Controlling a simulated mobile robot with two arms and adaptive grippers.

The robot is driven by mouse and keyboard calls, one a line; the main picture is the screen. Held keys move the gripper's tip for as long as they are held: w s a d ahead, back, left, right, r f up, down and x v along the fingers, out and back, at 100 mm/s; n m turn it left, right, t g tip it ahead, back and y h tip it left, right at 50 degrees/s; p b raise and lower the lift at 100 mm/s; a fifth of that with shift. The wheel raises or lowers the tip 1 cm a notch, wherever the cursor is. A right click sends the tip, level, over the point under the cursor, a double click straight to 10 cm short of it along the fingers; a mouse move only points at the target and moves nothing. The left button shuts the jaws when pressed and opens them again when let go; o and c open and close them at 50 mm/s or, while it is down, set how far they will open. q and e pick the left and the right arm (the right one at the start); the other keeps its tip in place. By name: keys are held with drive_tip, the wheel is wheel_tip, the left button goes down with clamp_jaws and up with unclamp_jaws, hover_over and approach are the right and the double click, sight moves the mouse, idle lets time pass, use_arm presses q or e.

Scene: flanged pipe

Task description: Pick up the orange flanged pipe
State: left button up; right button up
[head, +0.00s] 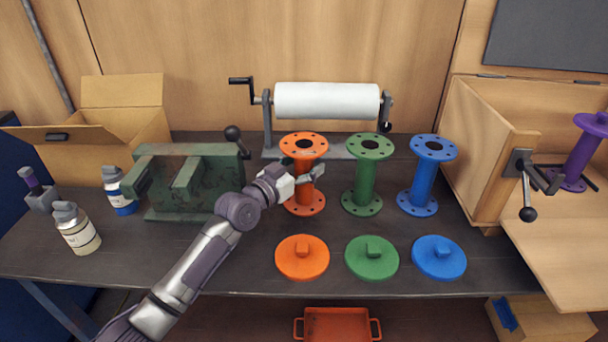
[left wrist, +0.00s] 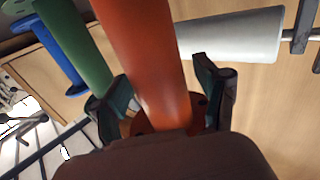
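The orange flanged pipe (head: 304,192) stands upright on the dark workbench, left of the green pipe. My left gripper (head: 308,177) is at the orange pipe's middle, reaching in from the left front. In the left wrist view the orange pipe (left wrist: 150,60) runs between the two fingers of the left gripper (left wrist: 162,85), one on each side. The fingers look open around it, with a gap on the picture's right side; contact on the left side is hard to tell. My right gripper is not in view.
A green pipe (head: 366,180) and a blue pipe (head: 424,182) stand to the right. Orange (head: 302,257), green (head: 371,258) and blue (head: 438,258) lids lie in front. A paper roll (head: 326,100) is behind; a green vise-like block (head: 185,180) is left. A wooden cabinet (head: 485,150) is right.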

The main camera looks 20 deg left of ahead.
use_arm(q)
clamp_jaws()
drive_tip(key=shift+r, duration=0.15)
drive_tip(key=shift+r, duration=0.1)
